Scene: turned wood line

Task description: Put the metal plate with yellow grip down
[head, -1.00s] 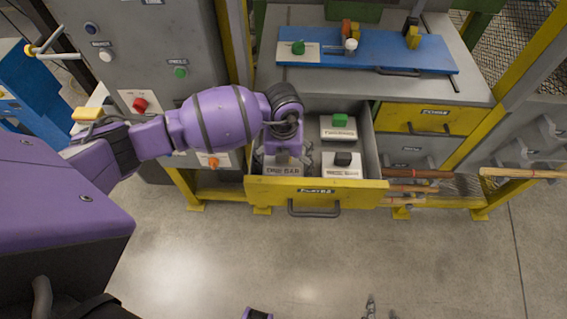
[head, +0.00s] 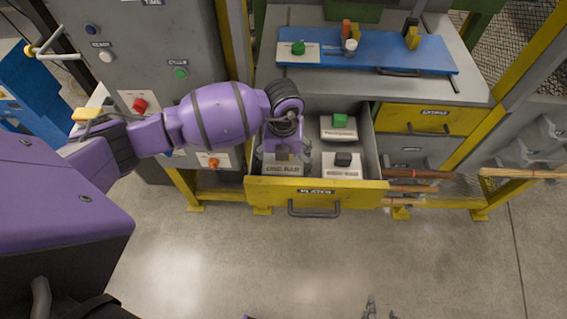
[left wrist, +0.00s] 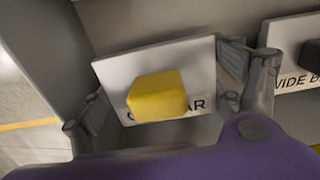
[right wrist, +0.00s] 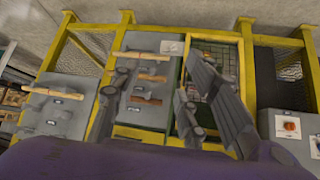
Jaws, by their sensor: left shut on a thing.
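In the head view the plate (head: 282,170) is in the left part of the open drawer (head: 262,190). My left gripper (head: 285,154) reaches down over it, shut on it, with fingers at its two sides in the left wrist view (left wrist: 166,88). I cannot tell whether the plate touches the drawer floor. My right gripper (right wrist: 160,105) is open and empty, away from the drawer; its fingertips show at the head view's bottom edge.
Right of the held plate are a plate with a black grip (head: 342,172) and, behind it, one with a green grip (head: 339,134). A blue fixture (head: 330,58) lies on the bench above. Wooden rods (head: 415,174) stick out right of the drawer.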

